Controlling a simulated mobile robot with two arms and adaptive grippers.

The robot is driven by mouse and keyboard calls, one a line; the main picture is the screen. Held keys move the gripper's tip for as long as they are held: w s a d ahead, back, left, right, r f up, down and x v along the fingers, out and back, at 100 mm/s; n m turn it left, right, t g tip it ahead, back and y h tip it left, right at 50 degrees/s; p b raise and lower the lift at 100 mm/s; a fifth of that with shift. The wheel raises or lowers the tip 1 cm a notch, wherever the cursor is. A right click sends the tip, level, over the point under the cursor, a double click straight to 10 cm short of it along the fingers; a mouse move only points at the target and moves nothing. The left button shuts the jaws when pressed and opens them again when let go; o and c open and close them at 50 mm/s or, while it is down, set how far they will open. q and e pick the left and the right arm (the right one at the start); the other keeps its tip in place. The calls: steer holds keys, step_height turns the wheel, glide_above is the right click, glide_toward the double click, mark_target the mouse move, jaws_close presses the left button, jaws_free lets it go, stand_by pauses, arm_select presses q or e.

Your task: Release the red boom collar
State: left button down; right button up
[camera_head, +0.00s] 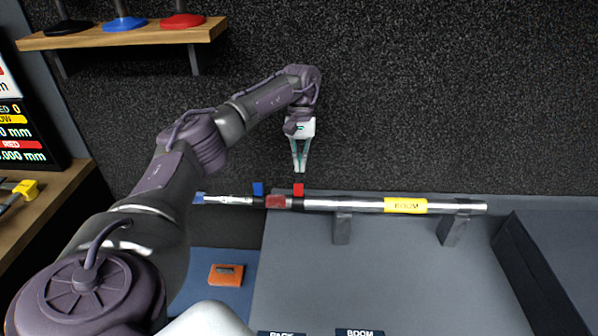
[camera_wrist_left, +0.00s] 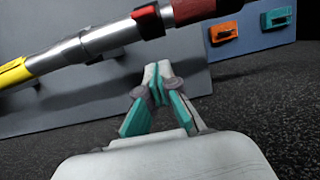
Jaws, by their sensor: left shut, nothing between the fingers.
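The boom (camera_head: 345,205) is a silver pole lying level across two grey supports, with a yellow BOOM label (camera_head: 405,205). The red boom collar (camera_head: 298,190) sits on the pole left of the label, its red tab sticking up. It also shows in the left wrist view (camera_wrist_left: 147,15). A dark red section (camera_head: 276,201) and a blue collar (camera_head: 258,189) lie further left. My left gripper (camera_head: 299,170) is shut and empty, just above the red collar in the head view and apart from it. The left wrist view shows its fingertips (camera_wrist_left: 157,72) together. My right gripper is not in view.
An orange device (camera_head: 226,275) lies on a blue panel below the pole; the left wrist view also shows a teal one (camera_wrist_left: 278,17). A wooden shelf (camera_head: 140,38) holds black, blue and red bases. A display (camera_head: 20,125) stands at left. Dark floor is clear beyond the pole.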

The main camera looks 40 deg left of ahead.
mark_target(298, 190)
arm_select(q)
steer(key=shift+s+d+f+p, duration=0.2)
steer(key=shift+s+d+p, duration=0.2)
steer(key=shift+s+d, duration=0.35)
steer(key=shift+s+d+f+p, duration=0.15)
steer(key=shift+s+d+p, duration=0.25)
steer(key=shift+s+d, duration=0.35)
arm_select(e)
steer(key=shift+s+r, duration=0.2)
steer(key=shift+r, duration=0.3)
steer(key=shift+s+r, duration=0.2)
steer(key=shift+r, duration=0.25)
arm_select(q)
steer(key=shift+s+a+t, duration=0.1)
steer(key=shift+a+t, duration=0.05)
steer(key=shift+t, duration=0.15)
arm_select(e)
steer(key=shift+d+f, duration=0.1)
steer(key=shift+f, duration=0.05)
arm_select(q)
steer(key=shift+s+d+t+y, duration=0.2)
steer(key=shift+t+y, duration=0.1)
steer(key=shift+y, duration=0.2)
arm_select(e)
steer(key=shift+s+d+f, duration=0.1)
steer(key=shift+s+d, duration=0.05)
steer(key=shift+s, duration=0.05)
